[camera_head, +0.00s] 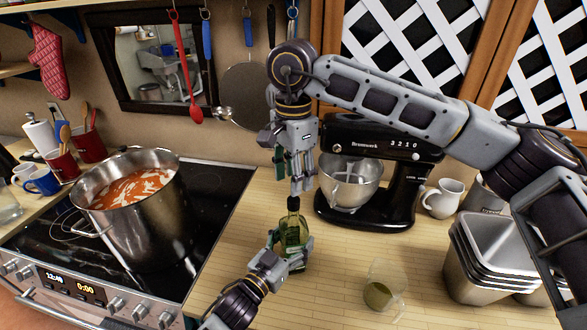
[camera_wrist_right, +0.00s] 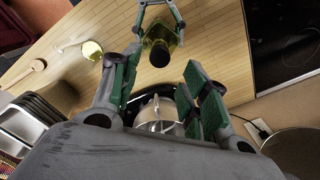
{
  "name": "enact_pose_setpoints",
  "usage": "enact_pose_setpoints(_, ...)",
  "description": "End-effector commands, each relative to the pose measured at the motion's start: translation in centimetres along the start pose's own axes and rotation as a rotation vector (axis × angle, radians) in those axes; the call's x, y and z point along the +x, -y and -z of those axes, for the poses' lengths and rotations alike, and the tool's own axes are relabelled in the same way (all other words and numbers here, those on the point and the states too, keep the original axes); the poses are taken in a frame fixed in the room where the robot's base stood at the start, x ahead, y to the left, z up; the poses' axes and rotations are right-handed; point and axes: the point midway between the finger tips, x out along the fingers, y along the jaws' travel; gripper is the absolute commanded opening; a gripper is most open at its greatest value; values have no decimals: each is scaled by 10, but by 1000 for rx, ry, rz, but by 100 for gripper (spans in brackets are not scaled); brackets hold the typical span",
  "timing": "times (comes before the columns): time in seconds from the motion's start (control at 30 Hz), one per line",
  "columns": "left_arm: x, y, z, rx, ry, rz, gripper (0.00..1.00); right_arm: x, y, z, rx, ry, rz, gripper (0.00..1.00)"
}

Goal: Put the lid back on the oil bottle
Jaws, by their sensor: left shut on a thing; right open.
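The green glass oil bottle (camera_head: 291,233) stands upright on the wooden counter, right of the stove. A dark lid (camera_head: 293,203) sits at the top of its neck; how tightly it is seated cannot be told. My left gripper (camera_head: 292,256) is shut around the bottle's body. My right gripper (camera_head: 300,187) is open and empty, pointing down just above the lid. In the right wrist view its spread fingers (camera_wrist_right: 160,92) frame empty space, with the dark lid (camera_wrist_right: 160,55) and bottle (camera_wrist_right: 163,34) beyond them, apart from the fingers.
A glass with some yellowish oil (camera_head: 382,291) stands right of the bottle. A black stand mixer (camera_head: 400,165) is behind the right gripper. Metal containers (camera_head: 486,255) stand at the right. A large soup pot (camera_head: 152,225) is on the stove.

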Motion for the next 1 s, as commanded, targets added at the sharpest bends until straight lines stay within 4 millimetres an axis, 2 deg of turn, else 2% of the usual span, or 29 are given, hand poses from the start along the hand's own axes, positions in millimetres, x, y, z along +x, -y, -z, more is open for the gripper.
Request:
enact_pose_setpoints(0.5, 0, 0, 0, 0, -1, 0, 4, 55, 0, 0, 0, -1, -2, 45)
enact_pose_setpoints(0.7, 0, 0, 0, 0, -1, 0, 4, 63, 0, 0, 0, 0, 0, 45)
enact_pose_setpoints(1.0, 0, 0, 0, 0, -1, 0, 4, 64, 0, 0, 0, 0, 0, 45)
